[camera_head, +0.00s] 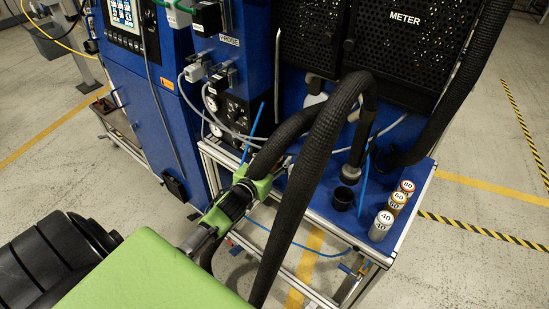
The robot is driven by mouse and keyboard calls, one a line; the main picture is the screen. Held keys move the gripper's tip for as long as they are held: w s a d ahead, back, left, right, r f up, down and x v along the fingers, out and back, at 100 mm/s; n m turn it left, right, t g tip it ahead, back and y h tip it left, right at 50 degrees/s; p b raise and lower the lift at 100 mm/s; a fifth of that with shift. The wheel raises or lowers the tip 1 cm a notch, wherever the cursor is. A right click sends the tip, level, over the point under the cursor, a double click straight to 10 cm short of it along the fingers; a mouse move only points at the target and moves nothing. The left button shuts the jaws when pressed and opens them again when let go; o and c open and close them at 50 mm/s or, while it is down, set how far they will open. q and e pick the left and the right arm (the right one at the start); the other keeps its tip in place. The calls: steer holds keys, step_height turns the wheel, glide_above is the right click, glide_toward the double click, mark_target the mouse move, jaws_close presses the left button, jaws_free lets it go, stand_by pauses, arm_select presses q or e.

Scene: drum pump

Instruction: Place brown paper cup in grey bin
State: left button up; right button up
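A blue bench (400,220) holds numbered cylinders (389,211) near its right edge. A blue cabinet (160,100) stands left. Open floor (490,225) lies right.

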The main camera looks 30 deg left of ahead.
arm_select(q)
steer(key=shift+f+b, duration=0.2)
steer(key=shift+b, duration=0.25)
steer(key=b+v, duration=0.1)
steer(key=v, duration=1.2)
steer(key=shift+s+a+r, duration=0.2)
steer(key=shift+s, duration=0.2)
steer(key=s+d+f+g, duration=0.25)
steer(key=s+f, duration=0.25)
steer(key=f, duration=1)
steer(key=s+d+f+g, duration=0.1)
steer(key=s+f+g, duration=0.35)
steer(key=f, duration=1.05)
steer(key=s+d+f+m+g+h, duration=0.1)
steer(key=s+d+f, duration=0.3)
steer(key=s+f, duration=0.5)
steer(key=s+d+f+m+g, duration=0.2)
steer(key=s+d+f+g, duration=0.1)
steer(key=s+f, duration=0.6)
steer(key=s+g, duration=0.1)
steer(key=s, duration=0.2)
steer(key=shift+s+d+h, duration=0.35)
steer(key=shift+d+h, duration=0.05)
steer(key=shift+o, duration=0.6)
steer(key=s+d+f+m+g, duration=0.1)
steer(key=s+f+g, duration=0.1)
steer(key=s, duration=0.6)
steer(key=shift+d+f, duration=0.35)
steer(key=shift+f, duration=0.15)
steer(key=shift+s, duration=0.1)
